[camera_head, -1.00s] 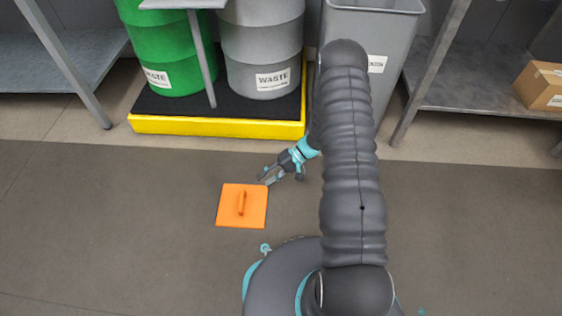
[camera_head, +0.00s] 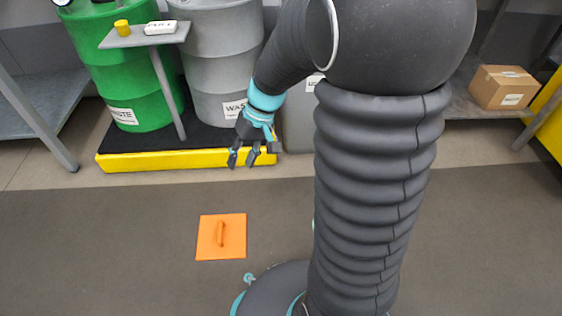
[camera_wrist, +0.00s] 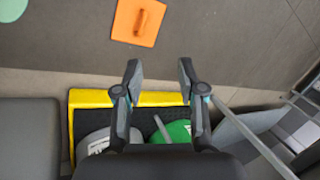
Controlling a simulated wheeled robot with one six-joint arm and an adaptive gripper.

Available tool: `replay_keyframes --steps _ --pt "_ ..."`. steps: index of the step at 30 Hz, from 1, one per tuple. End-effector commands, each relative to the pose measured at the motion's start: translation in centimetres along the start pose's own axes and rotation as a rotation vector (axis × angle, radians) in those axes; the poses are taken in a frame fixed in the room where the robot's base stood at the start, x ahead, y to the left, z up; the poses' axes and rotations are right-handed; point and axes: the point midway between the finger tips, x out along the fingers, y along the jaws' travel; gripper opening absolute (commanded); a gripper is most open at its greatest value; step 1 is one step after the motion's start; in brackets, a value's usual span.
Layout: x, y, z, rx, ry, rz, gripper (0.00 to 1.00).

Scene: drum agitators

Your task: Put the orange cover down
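The orange cover (camera_head: 210,241) is a flat square plate with a bar handle on top. It lies flat on the dark floor in front of the yellow pallet, and it also shows at the top of the wrist view (camera_wrist: 126,27). My gripper (camera_head: 243,164) is raised above the front edge of the pallet, apart from the cover. In the wrist view my gripper (camera_wrist: 160,75) has its two fingers spread with nothing between them.
A green drum (camera_head: 110,70) and a grey waste drum (camera_head: 215,65) stand on the yellow-edged pallet (camera_head: 150,161). A small stand (camera_head: 120,40) holds a yellow item (camera_head: 122,28) and a white block (camera_head: 160,27). A cardboard box (camera_head: 503,88) sits at right. Floor around the cover is clear.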

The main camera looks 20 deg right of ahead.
Motion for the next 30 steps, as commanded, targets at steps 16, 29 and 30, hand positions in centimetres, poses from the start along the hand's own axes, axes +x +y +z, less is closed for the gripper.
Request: replay_keyframes --steps 16,29,30 --pt "-9.6 -3.3 10.2 -0.032 0.289 0.302 0.40" --pt "-12.6 -3.4 15.6 -0.022 0.497 0.423 0.40" --pt "-12.6 -3.4 15.7 -0.022 0.502 0.426 0.40"
